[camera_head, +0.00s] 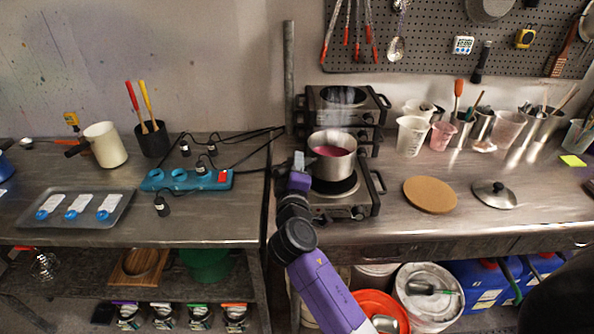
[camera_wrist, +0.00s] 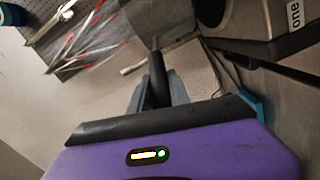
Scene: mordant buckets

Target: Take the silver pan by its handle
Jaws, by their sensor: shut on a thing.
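The silver pan (camera_head: 335,162) with dark pink liquid is over the front burner of a hot plate (camera_head: 345,208) in the head view. Faint steam rises above it. In the wrist view the pan (camera_wrist: 158,18) shows at the top, with its black handle (camera_wrist: 157,85) running down between my fingers. My gripper (camera_wrist: 158,95) is shut on that handle; in the head view my gripper (camera_head: 299,165) is at the pan's left side. I cannot tell whether the pan's base touches the burner.
A second hot plate (camera_head: 346,101) stands behind. A cork mat (camera_head: 430,194) and a silver lid (camera_head: 494,194) lie to the right, with measuring cups (camera_head: 412,135) behind. A blue power strip (camera_head: 186,180) and its cables lie left. The bench front right of the lid is clear.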

